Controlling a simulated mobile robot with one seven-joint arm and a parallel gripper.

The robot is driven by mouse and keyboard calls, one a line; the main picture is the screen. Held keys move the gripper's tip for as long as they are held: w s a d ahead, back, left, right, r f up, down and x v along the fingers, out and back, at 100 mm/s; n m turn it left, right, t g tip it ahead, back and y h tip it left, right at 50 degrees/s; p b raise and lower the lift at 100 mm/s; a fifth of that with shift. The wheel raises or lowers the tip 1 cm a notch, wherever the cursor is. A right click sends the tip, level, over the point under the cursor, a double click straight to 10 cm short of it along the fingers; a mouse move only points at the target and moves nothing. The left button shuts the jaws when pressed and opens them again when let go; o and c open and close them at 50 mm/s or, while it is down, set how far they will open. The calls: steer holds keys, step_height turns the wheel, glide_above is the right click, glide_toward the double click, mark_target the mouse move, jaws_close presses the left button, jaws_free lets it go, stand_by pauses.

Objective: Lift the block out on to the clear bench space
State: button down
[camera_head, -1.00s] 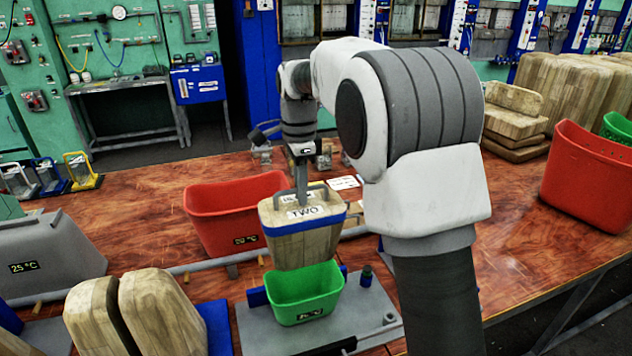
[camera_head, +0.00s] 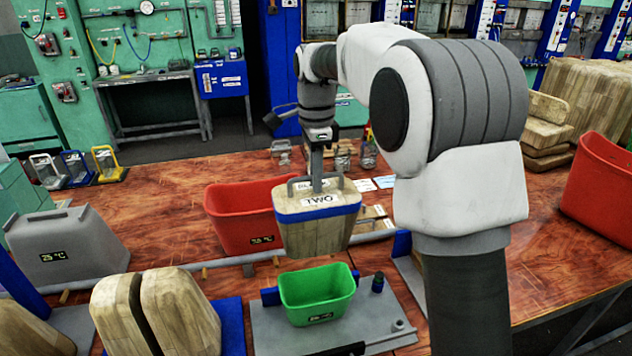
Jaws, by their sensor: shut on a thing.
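The wooden block (camera_head: 318,236) has a blue band, a grey top handle and a label reading TWO. My gripper (camera_head: 316,180) is shut on its handle and holds the block in the air, roughly upright. The block hangs above and behind the green mould (camera_head: 317,293), apart from it, and covers part of the red bin (camera_head: 238,222) behind. The green mould sits on a grey press plate (camera_head: 265,333). The wooden bench (camera_head: 165,200) shows bare surface at the back left. My fingertips are small and partly hidden at the handle.
A grey container (camera_head: 70,240) reading 25 °C and a split wooden form (camera_head: 185,310) stand at the left. Small clamp-like frames (camera_head: 75,165) line the back left edge. Another red bin (camera_head: 600,185) and stacked wood (camera_head: 545,125) stand at the right.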

steer(key=shift+r+p, duration=2.35)
steer(key=shift+r, duration=0.7)
